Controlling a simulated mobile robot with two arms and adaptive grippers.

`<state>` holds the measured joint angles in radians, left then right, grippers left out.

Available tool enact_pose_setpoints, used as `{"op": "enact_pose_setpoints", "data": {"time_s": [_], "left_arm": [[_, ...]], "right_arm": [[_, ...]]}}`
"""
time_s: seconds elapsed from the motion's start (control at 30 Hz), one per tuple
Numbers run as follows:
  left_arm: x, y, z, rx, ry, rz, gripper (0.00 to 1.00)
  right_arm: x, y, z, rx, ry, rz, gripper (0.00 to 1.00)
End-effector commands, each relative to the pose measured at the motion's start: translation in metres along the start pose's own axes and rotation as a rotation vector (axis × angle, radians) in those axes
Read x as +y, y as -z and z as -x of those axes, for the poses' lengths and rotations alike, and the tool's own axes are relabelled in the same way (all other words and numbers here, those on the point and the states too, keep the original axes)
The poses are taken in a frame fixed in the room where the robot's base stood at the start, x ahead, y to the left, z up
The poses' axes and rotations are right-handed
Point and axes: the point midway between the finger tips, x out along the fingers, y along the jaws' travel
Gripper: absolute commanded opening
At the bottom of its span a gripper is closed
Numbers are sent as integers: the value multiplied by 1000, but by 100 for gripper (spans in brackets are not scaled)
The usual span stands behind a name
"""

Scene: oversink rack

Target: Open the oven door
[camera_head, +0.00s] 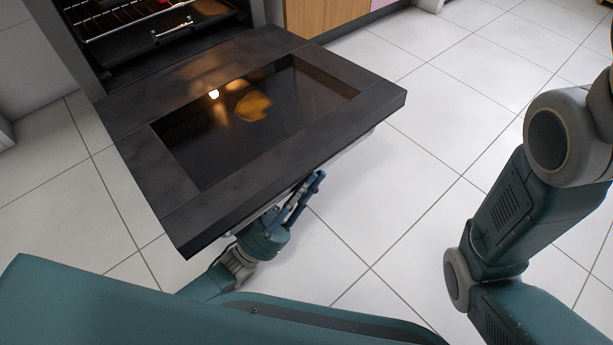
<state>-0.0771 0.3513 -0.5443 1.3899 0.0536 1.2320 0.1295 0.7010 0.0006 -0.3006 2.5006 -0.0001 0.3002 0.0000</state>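The oven door (345,78) is folded down and lies about level in front of the oven, with its dark glass pane facing up. The oven cavity (165,22) is open to view behind it. My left gripper (312,186) is below the door's front edge, towards the right part of it. Its fingers are partly hidden by the door, and I cannot tell whether they touch the door or its handle. A thin light strip, perhaps the handle, shows just under the front edge. My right arm (505,215) is at the right, with its gripper outside the view.
Inside the oven are a wire rack (110,18) and a dark tray with a light metal handle. A wooden cabinet front (322,14) stands to the right of the oven. The white tiled floor (425,130) is clear right of the door.

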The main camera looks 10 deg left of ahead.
Motion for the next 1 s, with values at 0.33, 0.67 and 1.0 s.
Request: {"op": "enact_pose_setpoints", "data": {"time_s": [0.33,0.67,1.0], "left_arm": [[0,0,0,1,1,1,41],[-3,18,33,-5,1,0,41],[-13,69,83,-3,4,-1,41]], "right_arm": [[1,-1,0,-3,-2,0,40],[1,-1,0,-3,-2,0,40],[0,-1,0,-2,-1,0,40]]}}
